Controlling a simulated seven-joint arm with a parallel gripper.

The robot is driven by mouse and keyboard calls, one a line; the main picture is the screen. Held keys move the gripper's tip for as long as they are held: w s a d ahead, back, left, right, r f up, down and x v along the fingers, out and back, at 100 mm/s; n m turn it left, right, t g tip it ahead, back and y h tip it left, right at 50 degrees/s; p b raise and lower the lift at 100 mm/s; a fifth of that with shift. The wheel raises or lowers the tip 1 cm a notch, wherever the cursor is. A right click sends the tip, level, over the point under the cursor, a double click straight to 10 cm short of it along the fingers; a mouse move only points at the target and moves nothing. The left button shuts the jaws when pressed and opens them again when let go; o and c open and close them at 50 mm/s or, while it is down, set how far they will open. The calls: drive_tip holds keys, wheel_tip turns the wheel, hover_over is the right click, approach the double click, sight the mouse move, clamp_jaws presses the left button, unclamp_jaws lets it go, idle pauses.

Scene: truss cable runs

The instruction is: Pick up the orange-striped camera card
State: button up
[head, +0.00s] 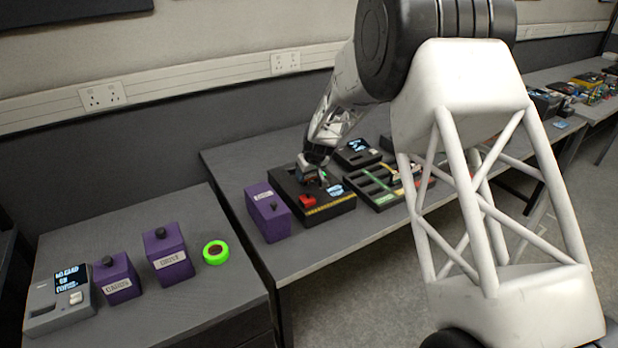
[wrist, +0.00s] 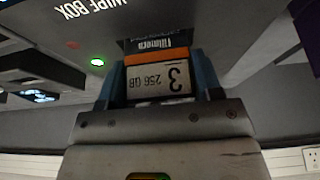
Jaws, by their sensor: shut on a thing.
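The orange-striped camera card (wrist: 160,82) shows in the wrist view, upside down, with a white label reading "3" and "256 GB" and an orange stripe above it. My gripper (wrist: 160,80) is shut on it, with a blue-edged finger on each side. In the head view my gripper (head: 313,162) is over the black box with a red button (head: 328,208). The card is too small there to make out. In the wrist view the far end of the card is close to a grey surface marked "WIPE BOX"; I cannot tell whether they touch.
A purple box (head: 268,214) stands just left of the black box. A black slotted tray (head: 379,184) and a small dark device with a screen (head: 357,153) are to its right and behind. The left table holds two purple boxes (head: 167,254), a green ring (head: 215,244) and a grey device (head: 59,305).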

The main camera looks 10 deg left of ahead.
sight(317, 181)
drive_tip(key=shift+r, duration=0.1)
drive_tip(key=shift+r, duration=4.95)
drive_tip(key=shift+d+f, duration=0.1)
drive_tip(key=shift+d, duration=0.1)
drive_tip(key=w+d+f+m+g+h, duration=0.1)
drive_tip(key=d+m+g+h, duration=0.2)
drive_tip(key=d+m, duration=0.9)
drive_tip(key=w+d+f+m+g+h, duration=0.1)
drive_tip(key=d+m+g+h, duration=0.2)
drive_tip(key=d+m, duration=0.9)
drive_tip(key=shift+w+f+m, duration=0.25)
drive_tip(key=shift+w+m, duration=0.05)
drive_tip(key=shift+m, duration=5.7)
drive_tip(key=shift+f, duration=0.2)
